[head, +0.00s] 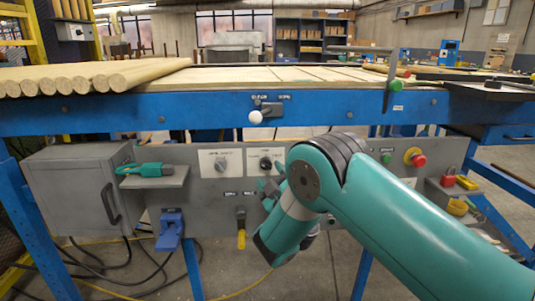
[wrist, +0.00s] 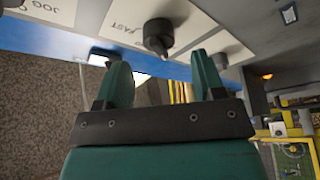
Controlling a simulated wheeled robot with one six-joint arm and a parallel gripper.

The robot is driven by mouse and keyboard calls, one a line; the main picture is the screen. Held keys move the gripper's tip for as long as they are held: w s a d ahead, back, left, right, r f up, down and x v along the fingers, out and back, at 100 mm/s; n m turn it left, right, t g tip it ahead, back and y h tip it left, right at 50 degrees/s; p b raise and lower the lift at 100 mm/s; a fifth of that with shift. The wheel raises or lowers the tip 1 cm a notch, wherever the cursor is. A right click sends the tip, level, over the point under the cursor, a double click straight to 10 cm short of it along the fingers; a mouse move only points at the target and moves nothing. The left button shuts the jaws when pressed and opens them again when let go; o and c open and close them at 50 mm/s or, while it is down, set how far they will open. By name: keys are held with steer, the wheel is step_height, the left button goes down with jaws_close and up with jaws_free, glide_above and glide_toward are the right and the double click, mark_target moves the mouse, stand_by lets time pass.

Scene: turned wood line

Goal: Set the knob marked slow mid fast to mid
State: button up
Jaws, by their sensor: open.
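The black knob (wrist: 157,34) sits on a white plate (wrist: 118,22) in the wrist view. The word FAST is readable on this plate; the other marks are cut off or hidden, and I cannot tell the knob's setting. A black knob on a white plate also shows in the head view (head: 265,163), just above my gripper (head: 270,190). In the wrist view my gripper (wrist: 163,72) is open and empty. Its two green fingers point toward the panel, with the knob ahead of and between their tips, apart from them.
Another white plate with a grey knob (head: 222,164) is left of the black one. A white ball-ended lever (head: 255,118) is above, and a yellow-handled valve (head: 241,238) below. A red stop button (head: 418,160) is right. A shelf with a green tool (head: 152,170) juts out left.

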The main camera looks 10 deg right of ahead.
mark_target(267, 168)
steer(key=w+r+p, duration=0.1)
steer(key=p, duration=0.3)
steer(key=shift+w+a+p, duration=0.15)
steer(key=shift+w+p, duration=0.45)
steer(key=shift+p, duration=0.3)
steer(key=shift+w+a+p, duration=0.2)
steer(key=shift+w+p, duration=0.3)
steer(key=shift+p, duration=0.05)
steer(key=shift+f, duration=0.1)
steer(key=c, duration=0.9)
steer(key=shift+f+b, duration=0.1)
steer(key=shift+b, duration=0.25)
